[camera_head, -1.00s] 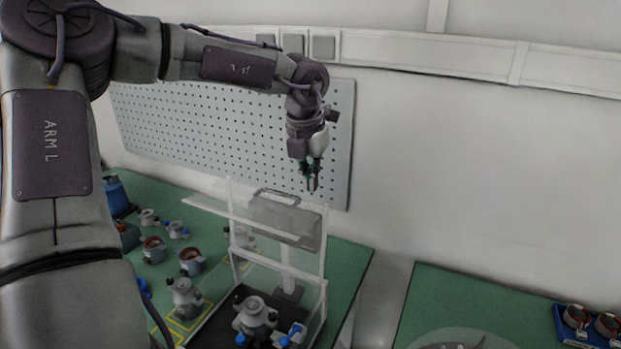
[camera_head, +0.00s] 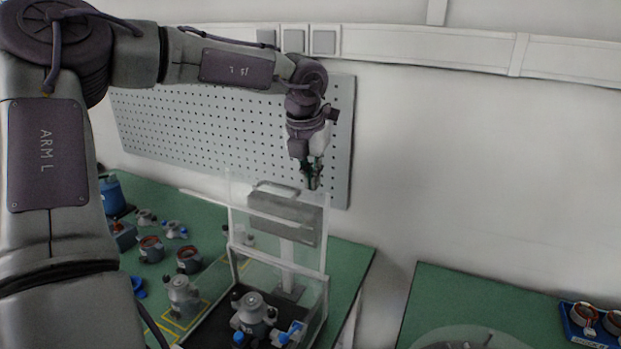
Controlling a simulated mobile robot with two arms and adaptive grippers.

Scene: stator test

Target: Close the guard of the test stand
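The test stand (camera_head: 323,312) is a clear-walled box with a pale frame on the green table. Its transparent guard (camera_head: 232,203) stands raised, and a grey unit with a handle (camera_head: 270,209) shows through or beside it. A grey motor-like part with blue pieces (camera_head: 254,313) sits inside on the dark base. My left gripper (camera_head: 313,184) points down near the guard's upper right corner. Its fingers look close together; I cannot tell whether they are shut or touch the guard. My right gripper is out of view.
Several grey parts and copper-coloured rings (camera_head: 152,249) lie on the green table left of the stand. A perforated board (camera_head: 190,130) hangs on the wall behind. A gap separates the second green table (camera_head: 440,300), which bears a blue tray (camera_head: 575,330).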

